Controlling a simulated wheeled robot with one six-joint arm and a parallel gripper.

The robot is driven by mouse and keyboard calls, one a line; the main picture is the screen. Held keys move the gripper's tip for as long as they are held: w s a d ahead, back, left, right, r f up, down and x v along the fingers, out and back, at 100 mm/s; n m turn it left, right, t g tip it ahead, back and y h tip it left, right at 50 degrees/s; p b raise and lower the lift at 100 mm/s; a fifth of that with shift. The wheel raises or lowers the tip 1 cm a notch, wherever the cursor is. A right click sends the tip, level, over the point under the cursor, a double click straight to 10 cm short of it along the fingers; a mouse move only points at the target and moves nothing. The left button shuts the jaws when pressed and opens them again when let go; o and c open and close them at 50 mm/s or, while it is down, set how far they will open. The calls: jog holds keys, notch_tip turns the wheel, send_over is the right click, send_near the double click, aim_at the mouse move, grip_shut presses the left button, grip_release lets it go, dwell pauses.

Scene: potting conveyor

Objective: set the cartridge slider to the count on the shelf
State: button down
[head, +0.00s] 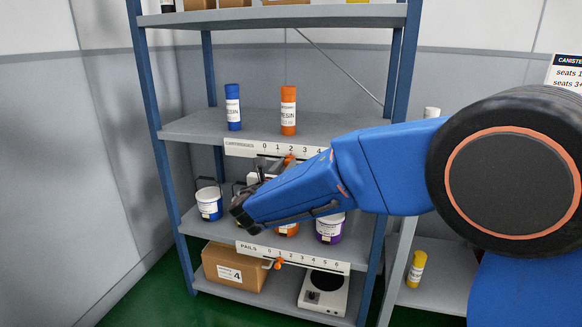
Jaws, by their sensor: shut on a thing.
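The cartridge strip (240,147) is a white numbered label along the front edge of the middle shelf. Its orange slider (289,158) shows just under the strip, near the 2, partly hidden by my arm. Two cartridges stand upright on this shelf: a blue one (232,107) and an orange one (288,110). My gripper (279,163) is at the strip, mostly hidden behind my blue wrist, and is shut on the slider. The exact contact is hard to see. The right end of the strip is hidden by my arm.
Below, a blue pail (209,203), an orange pail (287,230) and a purple pail (330,229) stand behind a pail strip (322,263) with its orange slider (278,264). A cardboard box (228,268) and a scale (324,292) are at the bottom. A yellow cartridge (416,269) stands right.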

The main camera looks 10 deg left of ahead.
jog(key=c, duration=1.6)
grip_release()
jog(key=s, duration=1.7)
jog(key=shift+s+a, duration=0.2)
jog(key=shift+a, duration=0.05)
